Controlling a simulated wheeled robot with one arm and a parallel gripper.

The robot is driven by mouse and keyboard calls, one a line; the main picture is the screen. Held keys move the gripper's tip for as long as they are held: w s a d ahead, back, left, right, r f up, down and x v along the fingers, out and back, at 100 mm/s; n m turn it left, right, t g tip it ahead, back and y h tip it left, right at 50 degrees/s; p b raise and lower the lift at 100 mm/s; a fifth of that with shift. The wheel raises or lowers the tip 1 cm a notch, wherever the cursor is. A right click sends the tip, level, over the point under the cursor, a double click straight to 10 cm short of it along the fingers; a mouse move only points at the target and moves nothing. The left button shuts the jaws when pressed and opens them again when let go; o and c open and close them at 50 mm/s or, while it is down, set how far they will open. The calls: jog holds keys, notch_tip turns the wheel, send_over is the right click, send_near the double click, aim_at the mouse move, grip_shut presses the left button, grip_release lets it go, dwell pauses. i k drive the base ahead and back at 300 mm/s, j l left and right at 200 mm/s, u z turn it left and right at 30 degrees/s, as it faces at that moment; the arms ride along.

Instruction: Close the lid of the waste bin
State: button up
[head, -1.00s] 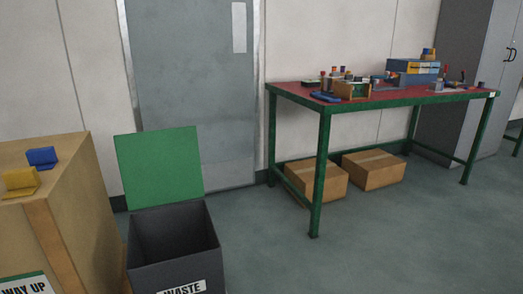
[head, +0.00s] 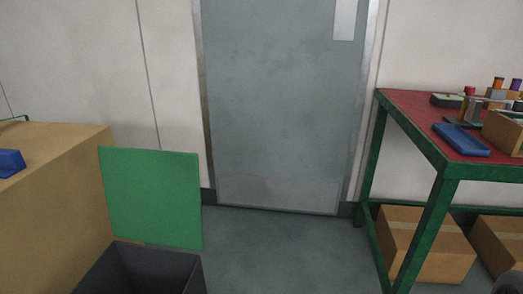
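The waste bin (head: 180,272) is a dark grey box at the bottom left of the head view, cut off by the lower edge. Its green lid (head: 152,198) stands open, upright at the back of the bin, and I see its flat face. The bin's inside is dark. The front of the bin and its label are out of view. My gripper is not clearly in view; a small dark rounded shape shows at the bottom right corner, and I cannot tell what it is.
A large cardboard box (head: 60,180) with a blue clip-like piece (head: 10,162) on top stands left of the bin. A green-framed workbench (head: 440,180) with a red top is at the right, cardboard boxes (head: 425,245) beneath it. Grey floor (head: 285,250) between bin and bench is clear, before a grey door (head: 280,100).

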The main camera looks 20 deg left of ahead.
aim_at(154, 197)
jog(key=i+j+u, duration=0.25)
jog(key=i+u, duration=0.25)
jog(key=i, duration=0.3)
jog(key=i+u, duration=0.45)
jog(key=i, duration=0.35)
jog(key=i+l+u, duration=0.2)
jog(key=i+u, duration=0.3)
jog(key=i+l+u, duration=0.45)
jog(key=i, duration=0.15)
